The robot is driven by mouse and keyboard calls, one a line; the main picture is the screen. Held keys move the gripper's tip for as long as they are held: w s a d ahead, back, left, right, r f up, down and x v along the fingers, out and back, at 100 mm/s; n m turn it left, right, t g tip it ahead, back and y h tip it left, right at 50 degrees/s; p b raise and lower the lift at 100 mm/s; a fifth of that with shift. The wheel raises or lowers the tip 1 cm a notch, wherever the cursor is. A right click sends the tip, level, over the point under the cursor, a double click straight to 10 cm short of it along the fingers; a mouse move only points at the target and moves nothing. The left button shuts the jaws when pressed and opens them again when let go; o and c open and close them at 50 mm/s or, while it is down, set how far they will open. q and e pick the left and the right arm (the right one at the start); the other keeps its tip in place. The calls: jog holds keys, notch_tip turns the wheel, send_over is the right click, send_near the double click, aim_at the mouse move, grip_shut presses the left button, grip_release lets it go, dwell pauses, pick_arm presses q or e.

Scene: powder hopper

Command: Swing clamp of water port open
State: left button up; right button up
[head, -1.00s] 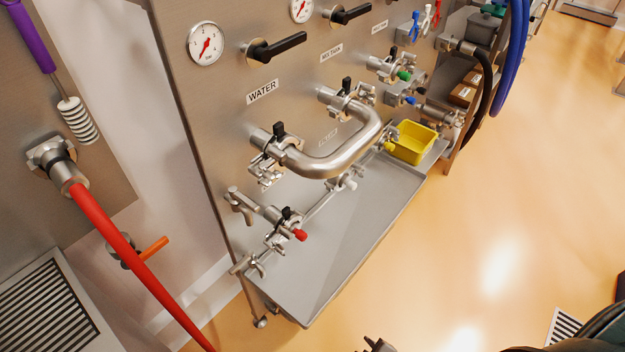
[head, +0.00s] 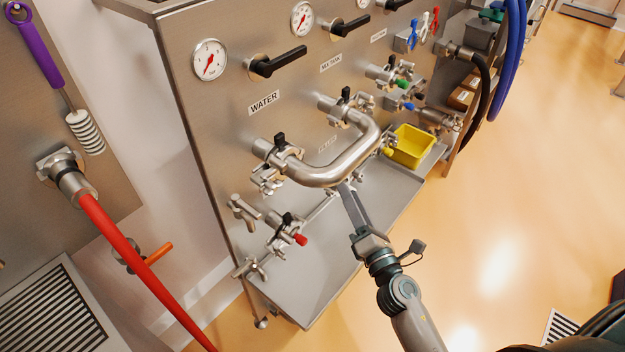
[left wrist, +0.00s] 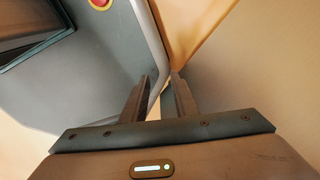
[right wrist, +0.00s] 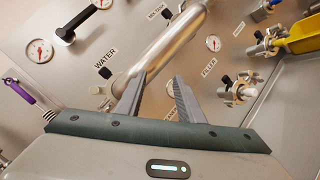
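The WATER port (head: 262,148) is a short steel stub on the panel under the WATER label (head: 264,102). Its steel clamp (head: 268,180) with a black knob (head: 280,140) sits at the joint with a U-shaped steel pipe (head: 322,176). I cannot tell whether the clamp is latched. My right gripper (head: 345,190) is below and right of that clamp, by the underside of the U-pipe. In the right wrist view my right gripper (right wrist: 155,95) is open and empty, with the pipe (right wrist: 165,50) beyond its fingers. My left gripper (left wrist: 163,77) is open and empty, away from the panel.
Lower fittings with a red-tipped valve (head: 300,239) stick out over the grey tray (head: 310,285). A yellow bin (head: 412,146) stands at the tray's far end. A red hose (head: 130,250) runs at the left.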

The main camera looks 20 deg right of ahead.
jog(key=s+a+r+n+t+y+p, duration=0.1)
jog(key=a+r+n+y, duration=0.15)
jog(key=r+n, duration=0.45)
jog(key=s+a+r+n+t+y, duration=0.1)
jog(key=s+a+r+n+y, duration=0.3)
jog(key=r, duration=0.6)
jog(key=w+a+f+n+g+y, duration=0.1)
jog(key=w+f+n+g+y, duration=0.15)
jog(key=n, duration=0.65)
jog(key=n+g, duration=0.4)
jog(key=n, duration=0.2)
send_near(286, 166)
jog(key=shift+f+x, duration=0.2)
jog(key=shift+x, duration=1)
jog(key=shift+w+a, duration=0.1)
jog(key=shift+a, duration=0.05)
jog(key=x, duration=0.7)
jog(key=shift+w+a, duration=0.2)
jog(key=shift+w, duration=0.1)
jog(key=shift+r, duration=0.25)
